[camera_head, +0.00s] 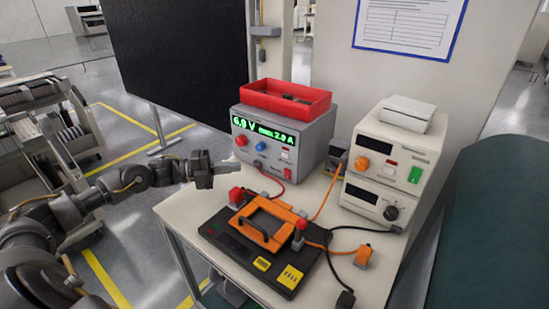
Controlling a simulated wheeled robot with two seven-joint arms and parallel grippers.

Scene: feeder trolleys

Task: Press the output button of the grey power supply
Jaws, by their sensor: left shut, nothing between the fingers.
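The grey power supply (314,135) stands at the back of the table. Its green display (262,129) is lit and reads about 6.0 V and 2.0 A. Below are a red knob (241,141), a blue knob (261,146) and, at the right of the front, a small light-coloured button or switch (286,154); its label is too small to read. My left gripper (237,170) is shut and empty, in front of and below the left side of the supply's front, left of the button and apart from it. My right gripper is not in view.
A red tray (286,97) sits on the supply. A cream two-unit instrument (384,165) stands at the right. A black fixture with an orange frame (265,222), red and orange cables and an orange clamp (362,256) occupy the table front. A dark green shape (490,225) fills the right edge.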

